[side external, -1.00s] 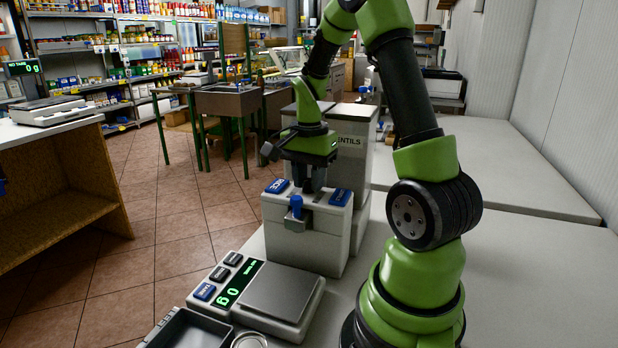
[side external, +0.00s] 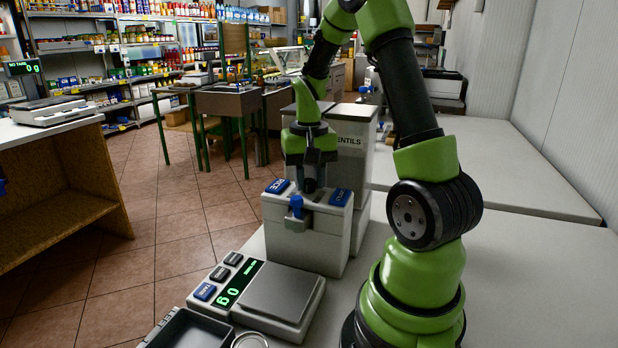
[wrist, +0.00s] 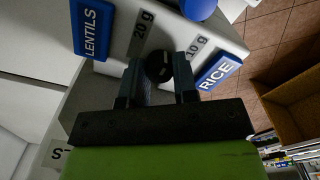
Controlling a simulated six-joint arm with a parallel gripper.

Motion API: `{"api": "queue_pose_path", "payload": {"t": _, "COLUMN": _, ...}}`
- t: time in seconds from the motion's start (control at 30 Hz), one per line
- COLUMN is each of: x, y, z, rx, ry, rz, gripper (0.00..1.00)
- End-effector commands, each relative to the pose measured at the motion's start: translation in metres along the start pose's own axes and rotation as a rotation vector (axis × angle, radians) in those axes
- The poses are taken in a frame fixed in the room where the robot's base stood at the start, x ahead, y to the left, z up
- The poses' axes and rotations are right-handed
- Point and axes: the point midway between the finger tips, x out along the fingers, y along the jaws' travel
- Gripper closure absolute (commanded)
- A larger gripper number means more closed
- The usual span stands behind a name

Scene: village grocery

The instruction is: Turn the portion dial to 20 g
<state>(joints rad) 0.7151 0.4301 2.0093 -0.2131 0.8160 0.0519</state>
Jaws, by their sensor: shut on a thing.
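The portion dial (wrist: 158,66) is a small black round knob on top of the pale dispenser box (side external: 300,240). In the wrist view it sits between the two fingers of my gripper (wrist: 157,88), which is shut on it. The label 20 g (wrist: 140,33) is on one side of the dial and the label 10 g (wrist: 195,47) on the other. I cannot tell clearly which one its mark points to. In the side view my gripper (side external: 311,184) points down onto the box top and the dial is hidden.
Blue RICE (side external: 278,186) and LENTILS (side external: 340,197) plates flank the dial. A scale (side external: 276,292) reading 0 g stands before the box, near a dark tray (side external: 190,328).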

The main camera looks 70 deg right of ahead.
Motion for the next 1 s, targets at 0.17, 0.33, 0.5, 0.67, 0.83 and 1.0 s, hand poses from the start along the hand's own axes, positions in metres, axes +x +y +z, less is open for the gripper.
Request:
{"api": "queue_pose_path", "payload": {"t": 0.17, "x": -0.0003, "y": -0.0003, "z": 0.0006, "rx": -0.167, "ry": -0.002, "rz": -0.001, "gripper": 0.97}}
{"api": "queue_pose_path", "payload": {"t": 0.33, "x": -0.0003, "y": -0.0005, "z": 0.0008, "rx": -0.323, "ry": -0.003, "rz": -0.001, "gripper": 0.97}}
{"api": "queue_pose_path", "payload": {"t": 0.5, "x": -0.0003, "y": -0.0005, "z": 0.0009, "rx": -0.461, "ry": -0.003, "rz": -0.001, "gripper": 0.97}}
{"api": "queue_pose_path", "payload": {"t": 0.67, "x": -0.0003, "y": -0.0006, "z": 0.0010, "rx": -0.563, "ry": -0.003, "rz": -0.001, "gripper": 0.97}}
{"api": "queue_pose_path", "payload": {"t": 0.83, "x": -0.0003, "y": -0.0006, "z": 0.0011, "rx": -0.639, "ry": -0.003, "rz": -0.001, "gripper": 0.97}}
{"api": "queue_pose_path", "payload": {"t": 1.0, "x": -0.0003, "y": -0.0006, "z": 0.0011, "rx": -0.679, "ry": -0.003, "rz": -0.001, "gripper": 0.97}}
